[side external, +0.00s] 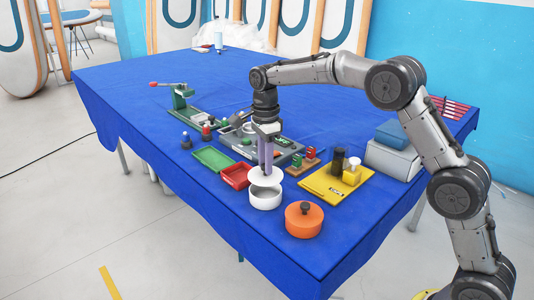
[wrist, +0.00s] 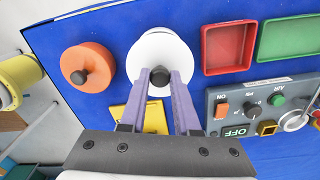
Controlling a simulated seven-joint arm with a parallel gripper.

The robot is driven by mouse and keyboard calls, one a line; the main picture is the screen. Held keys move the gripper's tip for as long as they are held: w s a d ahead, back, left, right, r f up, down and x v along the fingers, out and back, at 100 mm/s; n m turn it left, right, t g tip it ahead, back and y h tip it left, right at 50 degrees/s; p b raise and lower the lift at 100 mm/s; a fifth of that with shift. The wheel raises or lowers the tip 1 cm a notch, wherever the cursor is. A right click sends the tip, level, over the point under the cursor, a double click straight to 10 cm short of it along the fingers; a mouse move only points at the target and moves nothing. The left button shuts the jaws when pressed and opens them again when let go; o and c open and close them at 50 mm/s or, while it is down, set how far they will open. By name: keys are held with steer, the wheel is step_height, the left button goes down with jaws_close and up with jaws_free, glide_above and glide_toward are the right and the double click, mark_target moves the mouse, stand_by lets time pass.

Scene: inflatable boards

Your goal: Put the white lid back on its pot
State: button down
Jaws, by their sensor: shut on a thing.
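My gripper (side external: 265,166) points down and is shut on the dark knob (wrist: 159,77) of the white lid (side external: 264,178). The white lid also shows in the wrist view (wrist: 160,50), with the purple fingers on either side of its knob. The white pot (side external: 265,197) stands upright on the blue table, directly under the lid. In the side view a narrow dark gap shows between lid and pot, so the lid hangs just above the rim. In the wrist view the lid hides most of the pot.
An orange lidded pot (side external: 304,219) stands close to the white pot, near the table edge. Red (side external: 236,175) and green (side external: 213,158) trays lie on the other side. A yellow board (side external: 337,185) and a grey control panel (wrist: 262,110) are close by.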

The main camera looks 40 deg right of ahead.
steer(key=shift+f, duration=2.1)
steer(key=shift+c, duration=0.4)
jaws_free()
steer(key=shift+r, duration=3.5)
